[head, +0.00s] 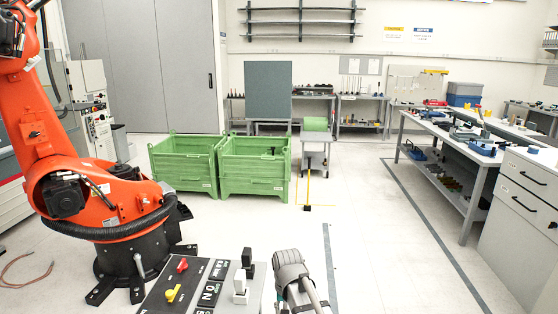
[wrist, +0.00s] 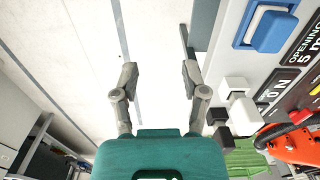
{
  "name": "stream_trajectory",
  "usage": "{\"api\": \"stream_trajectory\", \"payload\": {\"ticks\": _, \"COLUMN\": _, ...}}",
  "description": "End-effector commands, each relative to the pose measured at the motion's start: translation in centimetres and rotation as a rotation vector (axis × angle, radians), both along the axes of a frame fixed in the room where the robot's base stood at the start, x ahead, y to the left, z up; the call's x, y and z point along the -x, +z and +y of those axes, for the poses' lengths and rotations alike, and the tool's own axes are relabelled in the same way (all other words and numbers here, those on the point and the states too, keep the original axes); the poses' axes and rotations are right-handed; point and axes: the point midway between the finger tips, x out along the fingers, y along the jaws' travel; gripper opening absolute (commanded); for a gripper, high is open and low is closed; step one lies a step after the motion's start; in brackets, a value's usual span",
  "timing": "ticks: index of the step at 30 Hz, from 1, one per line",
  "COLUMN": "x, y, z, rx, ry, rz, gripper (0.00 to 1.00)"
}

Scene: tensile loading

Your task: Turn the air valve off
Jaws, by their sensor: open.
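A control panel (head: 215,268) stands at the bottom of the head view. It carries a red handle (head: 182,265), a yellow handle (head: 173,293), a black knob (head: 247,258) and a white knob (head: 239,285). I cannot tell which of these is the air valve. In the wrist view the panel is at the right, with the white knob (wrist: 242,112) and a blue rocker switch (wrist: 270,30). My gripper (wrist: 158,75) is open and empty, to the left of the panel there, with floor visible between its fingers. It is apart from the knobs and handles.
An orange robot arm (head: 95,195) stands at the left of the head view. Two green crates (head: 255,180) sit on the floor behind the panel. Workbenches (head: 460,150) line the right side. The floor between the crates and the benches is mostly clear.

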Motion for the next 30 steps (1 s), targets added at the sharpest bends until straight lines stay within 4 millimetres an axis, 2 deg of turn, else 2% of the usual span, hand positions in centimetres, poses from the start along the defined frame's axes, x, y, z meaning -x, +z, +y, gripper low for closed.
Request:
{"api": "stream_trajectory", "payload": {"ticks": 1, "x": 1.4, "y": 0.1, "z": -2.1, "rx": 0.0, "ry": -0.003, "rz": 0.0, "gripper": 0.57}}
{"api": "stream_trajectory", "payload": {"ticks": 6, "x": 4.3, "y": 0.3, "z": -7.5, "rx": 0.0, "ry": 0.008, "rz": 0.0, "gripper": 0.57}}
{"api": "stream_trajectory", "payload": {"ticks": 12, "x": 7.7, "y": 0.5, "z": -12.3, "rx": 0.0, "ry": 0.021, "rz": 0.0, "gripper": 0.57}}
{"api": "stream_trajectory", "payload": {"ticks": 19, "x": 9.5, "y": 0.5, "z": -14.6, "rx": 0.0, "ry": 0.032, "rz": 0.0, "gripper": 0.57}}
{"api": "stream_trajectory", "payload": {"ticks": 30, "x": 9.6, "y": 0.5, "z": -14.8, "rx": 0.0, "ry": 0.034, "rz": 0.0, "gripper": 0.57}}
